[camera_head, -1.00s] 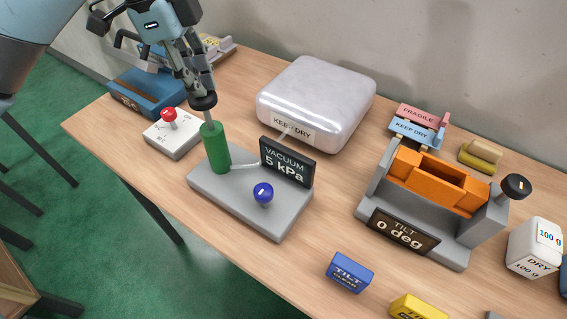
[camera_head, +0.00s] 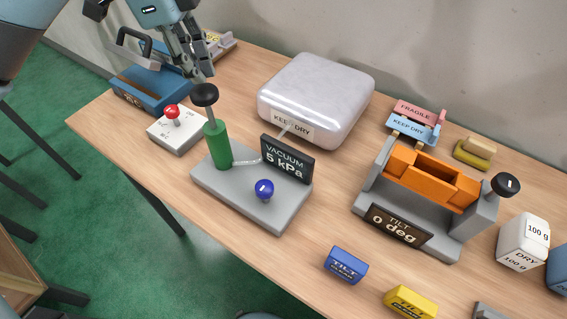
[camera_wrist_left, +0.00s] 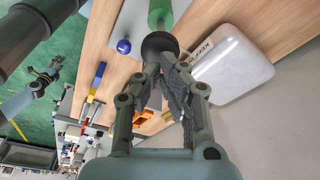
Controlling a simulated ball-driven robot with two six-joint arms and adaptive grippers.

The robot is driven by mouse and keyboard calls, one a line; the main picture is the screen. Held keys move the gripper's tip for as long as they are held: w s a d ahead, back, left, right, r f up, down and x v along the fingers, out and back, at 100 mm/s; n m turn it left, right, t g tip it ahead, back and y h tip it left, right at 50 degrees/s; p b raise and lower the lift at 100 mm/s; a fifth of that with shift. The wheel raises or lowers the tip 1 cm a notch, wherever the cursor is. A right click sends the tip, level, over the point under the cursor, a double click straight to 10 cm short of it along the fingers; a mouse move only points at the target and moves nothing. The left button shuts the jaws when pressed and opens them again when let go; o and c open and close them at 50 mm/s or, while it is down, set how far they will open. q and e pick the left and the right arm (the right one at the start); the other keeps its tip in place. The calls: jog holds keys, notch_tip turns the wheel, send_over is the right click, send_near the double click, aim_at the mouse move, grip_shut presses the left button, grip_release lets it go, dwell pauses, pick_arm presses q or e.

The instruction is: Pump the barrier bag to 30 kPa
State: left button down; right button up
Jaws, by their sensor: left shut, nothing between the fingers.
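The silver barrier bag (camera_head: 318,95), labelled KEEP DRY, lies at the back of the table. In front of it is the pump, with a green cylinder (camera_head: 217,147), a black knob (camera_head: 204,94) raised on a rod, and a blue knob (camera_head: 264,188) on a grey base (camera_head: 243,207). Its display (camera_head: 287,160) reads VACUUM 5 kPa. My left gripper (camera_head: 204,72) is shut and empty, just above and behind the black knob; whether they touch is unclear. In the left wrist view, the black knob (camera_wrist_left: 160,44) is just beyond the fingertips. My right gripper (camera_wrist_left: 52,72) shows small there, its jaws unclear.
A white box with a red knob (camera_head: 172,112) stands left of the pump, a blue device (camera_head: 150,92) behind it. An orange tilt fixture (camera_head: 432,180) reading 0 deg stands right. Blue (camera_head: 346,265) and yellow (camera_head: 410,301) blocks lie near the front edge.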

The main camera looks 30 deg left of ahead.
aim_at(201, 90)
pick_arm(q)
jog(key=shift+f, duration=0.15)
jog(key=shift+f+b, duration=0.3)
jog(key=shift+f, duration=0.1)
jog(key=shift+f+b, duration=0.75)
jog(key=shift+f, duration=0.8)
notch_tip(201, 90, up, 2)
jog(key=shift+r+p, duration=0.1)
jog(key=shift+p, duration=1.05)
jog(key=shift+r, duration=0.95)
jog(key=shift+f, duration=0.25)
